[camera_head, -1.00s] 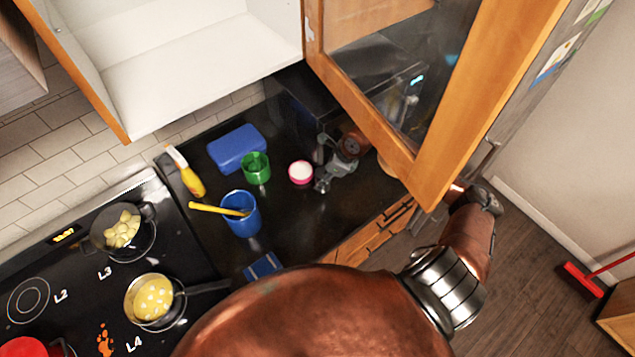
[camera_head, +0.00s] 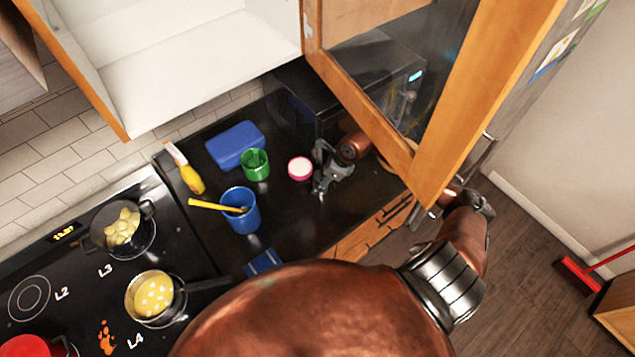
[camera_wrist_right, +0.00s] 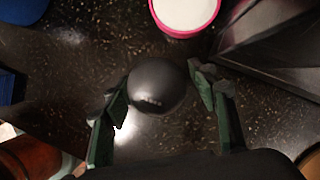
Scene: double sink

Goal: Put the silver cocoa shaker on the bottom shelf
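The silver cocoa shaker (camera_wrist_right: 158,86) shows in the right wrist view as a dark, shiny dome on the black counter. My right gripper (camera_wrist_right: 160,88) has one finger on each side of it, with little room between fingers and shaker; it looks open. In the head view my right gripper (camera_head: 320,168) is low over the counter beside the pink-rimmed cup, and the shaker is hard to make out between its fingers. The bottom shelf (camera_head: 195,75) is the bare white floor of the open wall cabinet at upper left. My left gripper is not in view.
A pink-rimmed cup (camera_head: 300,168), green cup (camera_head: 256,165), blue mug (camera_head: 240,212) and yellow bottle (camera_head: 188,174) stand nearby. A dark microwave (camera_head: 350,85) is behind the gripper. The open glass cabinet door (camera_head: 400,80) hangs above my forearm. The stove is at left.

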